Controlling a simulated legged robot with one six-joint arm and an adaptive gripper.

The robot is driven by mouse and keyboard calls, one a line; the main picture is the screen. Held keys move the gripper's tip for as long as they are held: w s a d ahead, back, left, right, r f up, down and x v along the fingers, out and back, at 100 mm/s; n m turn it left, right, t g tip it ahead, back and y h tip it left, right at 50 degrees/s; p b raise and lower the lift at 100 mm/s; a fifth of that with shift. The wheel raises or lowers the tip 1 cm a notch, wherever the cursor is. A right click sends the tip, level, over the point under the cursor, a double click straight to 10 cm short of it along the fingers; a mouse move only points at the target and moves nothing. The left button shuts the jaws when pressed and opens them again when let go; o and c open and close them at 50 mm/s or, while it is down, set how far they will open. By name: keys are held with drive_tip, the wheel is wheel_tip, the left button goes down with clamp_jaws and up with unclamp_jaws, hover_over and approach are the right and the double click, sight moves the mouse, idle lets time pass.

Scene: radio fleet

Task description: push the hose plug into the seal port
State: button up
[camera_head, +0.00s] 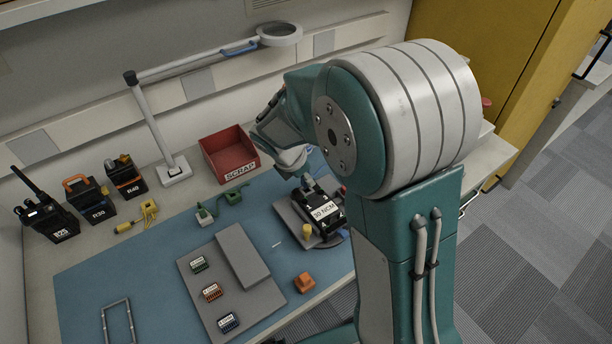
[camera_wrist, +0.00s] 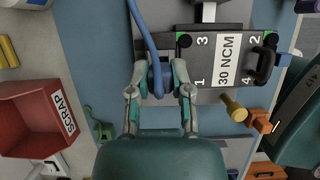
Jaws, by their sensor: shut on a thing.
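In the wrist view a blue hose (camera_wrist: 141,28) runs down from the top edge to a blue plug (camera_wrist: 158,83). My gripper (camera_wrist: 159,72) is shut on this plug, one finger on each side. The plug is over or beside the left part of a grey base plate. Right of it is a black unit labelled "30 NCM" (camera_wrist: 208,72), with corners numbered 1 to 4; it also shows in the head view (camera_head: 327,213). I cannot make out the seal port, or whether the plug touches anything. In the head view my arm hides most of the gripper.
A yellow knob (camera_wrist: 235,109) stands beside the unit. A red SCRAP bin (camera_head: 229,153) is at the back of the bench. A grey tray (camera_head: 205,302) with small connectors lies on the blue mat (camera_head: 85,290). A lamp arm (camera_head: 195,64) spans the back.

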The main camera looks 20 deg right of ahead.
drive_tip(key=shift+a, duration=0.25)
drive_tip(key=shift+d, duration=0.2)
drive_tip(key=shift+d, duration=0.25)
drive_tip(key=shift+a+f, duration=0.1)
drive_tip(key=shift+f, duration=0.95)
idle(2.4)
drive_tip(key=o, duration=0.9)
drive_tip(key=o, duration=0.4)
drive_tip(key=shift+o, duration=0.2)
